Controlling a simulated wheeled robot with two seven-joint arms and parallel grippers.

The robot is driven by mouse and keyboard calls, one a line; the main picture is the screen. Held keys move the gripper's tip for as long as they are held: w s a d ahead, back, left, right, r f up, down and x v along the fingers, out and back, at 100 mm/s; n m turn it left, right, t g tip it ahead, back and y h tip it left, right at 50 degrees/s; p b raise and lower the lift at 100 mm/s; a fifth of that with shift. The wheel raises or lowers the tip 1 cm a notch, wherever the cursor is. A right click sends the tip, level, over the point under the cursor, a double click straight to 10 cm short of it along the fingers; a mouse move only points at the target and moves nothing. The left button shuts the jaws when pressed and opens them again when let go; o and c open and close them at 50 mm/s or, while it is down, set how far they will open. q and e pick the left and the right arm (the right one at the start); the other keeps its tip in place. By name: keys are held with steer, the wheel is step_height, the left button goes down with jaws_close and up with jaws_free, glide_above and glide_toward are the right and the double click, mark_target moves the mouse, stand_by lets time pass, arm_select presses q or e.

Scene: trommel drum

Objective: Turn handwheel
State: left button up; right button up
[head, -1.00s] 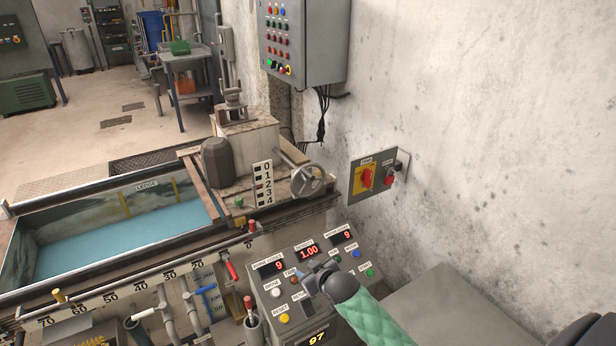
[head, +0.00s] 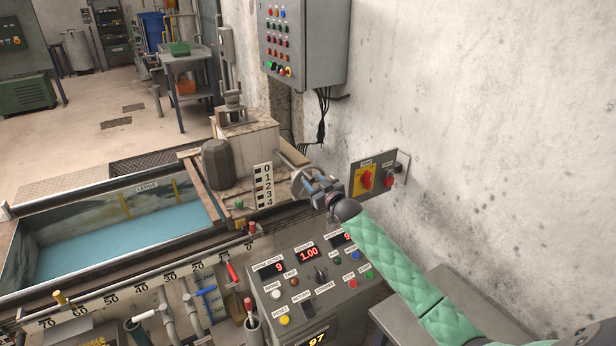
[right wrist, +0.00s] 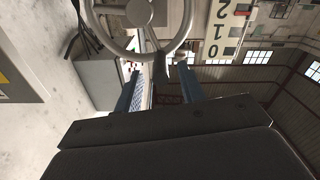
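The grey handwheel (head: 295,182) sits at the end of a shaft on the machine's right end, partly hidden behind my right gripper. In the right wrist view, its rim and hub (right wrist: 138,14) fill the top of the picture. My right gripper (head: 312,184) is at the wheel's right side in the head view. In the right wrist view its two blue fingers (right wrist: 158,76) stand apart, with the lower rim and a dark stub just beyond and between their tips. Contact with the wheel cannot be told. My left gripper is not in view.
A 0-to-4 scale board (head: 263,184) stands left of the wheel. A yellow and red switch panel (head: 375,178) is on the wall close to my right gripper. The button console (head: 310,280) lies below. A water tank (head: 120,235) is at left.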

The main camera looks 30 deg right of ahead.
mark_target(308, 177)
steer(key=shift+w+a+p, duration=0.2)
steer(key=shift+w+p, duration=0.1)
steer(key=shift+w, duration=1.85)
steer(key=shift+c, duration=0.2)
jaws_close()
